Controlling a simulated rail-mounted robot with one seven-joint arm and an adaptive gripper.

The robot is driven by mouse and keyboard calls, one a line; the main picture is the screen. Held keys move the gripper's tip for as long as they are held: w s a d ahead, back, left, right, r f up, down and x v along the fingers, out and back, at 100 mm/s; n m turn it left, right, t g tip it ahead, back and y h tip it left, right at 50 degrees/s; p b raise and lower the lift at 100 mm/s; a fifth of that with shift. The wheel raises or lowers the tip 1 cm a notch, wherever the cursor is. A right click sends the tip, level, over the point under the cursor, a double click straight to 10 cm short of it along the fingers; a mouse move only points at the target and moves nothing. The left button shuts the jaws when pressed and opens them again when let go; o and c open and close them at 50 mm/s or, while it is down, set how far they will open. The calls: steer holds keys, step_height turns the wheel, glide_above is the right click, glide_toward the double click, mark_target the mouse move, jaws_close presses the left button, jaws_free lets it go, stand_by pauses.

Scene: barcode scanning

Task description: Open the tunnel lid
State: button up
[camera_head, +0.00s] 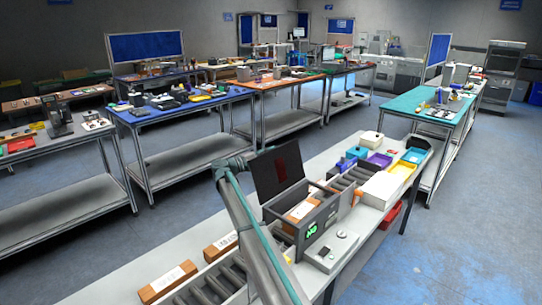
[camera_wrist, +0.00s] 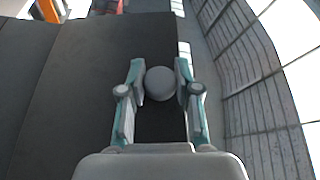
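The tunnel (camera_head: 322,218) is a dark grey box with a green display over the roller conveyor. Its dark lid (camera_head: 279,172) stands raised, close to upright, at the tunnel's left side, and the top opening is uncovered. A brown carton shows inside the tunnel. In the wrist view the lid is a broad dark panel (camera_wrist: 65,85). My gripper (camera_wrist: 160,68) has its two fingers on either side of a round grey knob (camera_wrist: 160,84) at the lid, with no clear gap. In the head view my gripper is mostly hidden behind the lid.
A small white device (camera_head: 333,251) sits right of the tunnel. Other workbenches stand across the aisle.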

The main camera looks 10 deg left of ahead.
mark_target(275, 154)
jaws_close()
steer(key=shift+s+d+b, duration=0.2)
steer(key=shift+d+b, duration=0.05)
steer(key=shift+b, duration=0.25)
steer(key=d+m+b, duration=0.1)
steer(key=s+d+m+b, duration=0.1)
steer(key=shift+s+r+y+b, duration=0.25)
steer(key=shift+r+y+b, duration=0.05)
steer(key=shift+r+b, duration=0.1)
steer(key=shift+s+d+r+m+g, duration=0.2)
steer(key=shift+d+r+m+g, duration=0.05)
steer(key=shift+r+m+g, duration=0.15)
steer(key=o, duration=0.7)
jaws_free()
